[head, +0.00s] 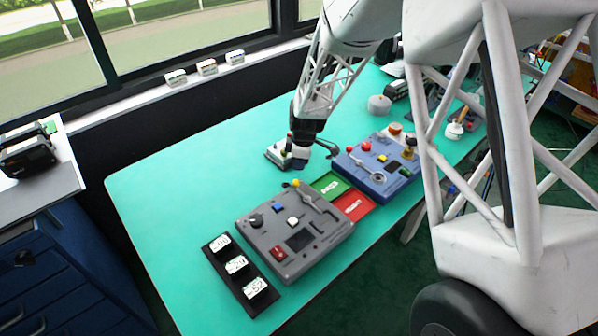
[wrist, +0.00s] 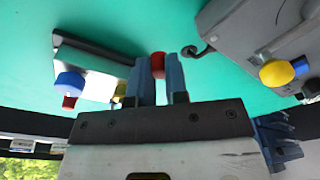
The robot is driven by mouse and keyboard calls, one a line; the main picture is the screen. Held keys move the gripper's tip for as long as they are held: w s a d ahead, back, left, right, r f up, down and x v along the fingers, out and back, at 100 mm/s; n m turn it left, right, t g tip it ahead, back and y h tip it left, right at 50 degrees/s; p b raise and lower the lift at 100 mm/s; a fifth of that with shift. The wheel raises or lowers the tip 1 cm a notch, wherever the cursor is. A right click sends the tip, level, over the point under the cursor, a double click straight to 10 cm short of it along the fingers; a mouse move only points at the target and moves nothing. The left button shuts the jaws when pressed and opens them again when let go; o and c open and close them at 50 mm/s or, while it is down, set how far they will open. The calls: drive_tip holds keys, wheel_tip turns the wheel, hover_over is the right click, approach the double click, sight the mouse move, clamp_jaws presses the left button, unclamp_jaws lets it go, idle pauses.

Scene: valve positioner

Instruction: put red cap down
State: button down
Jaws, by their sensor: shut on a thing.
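The red cap (wrist: 158,62) sits between the two blue fingertips of my gripper (wrist: 157,76) in the wrist view, and the jaws are shut on it. Below it the teal table shows; I cannot tell how high the cap is. To the left is a pale metal tray (wrist: 98,62) with a blue cap (wrist: 70,83) and a bit of yellow (wrist: 119,90) near it. In the head view my gripper (head: 299,158) is low over the table, beside the small tray (head: 274,154); the red cap cannot be made out there.
A grey positioner box (head: 296,235) with a yellow knob stands in front, a blue positioner box (head: 374,163) to the right. Green (head: 328,186) and red (head: 354,206) pads lie between them. A black card holder (head: 239,284) is at front left. The table's left side is clear.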

sight(299, 178)
drive_tip(key=shift+f, duration=0.2)
drive_tip(key=shift+f, duration=1.9)
drive_tip(key=shift+f, duration=0.1)
drive_tip(key=c, duration=1.1)
unclamp_jaws()
drive_tip(key=shift+d+r, duration=0.25)
drive_tip(key=shift+r, duration=1.8)
drive_tip(key=shift+d+r, duration=0.25)
drive_tip(key=shift+r, duration=1.75)
drive_tip(key=shift+d+r, duration=0.25)
drive_tip(key=shift+r, duration=1.8)
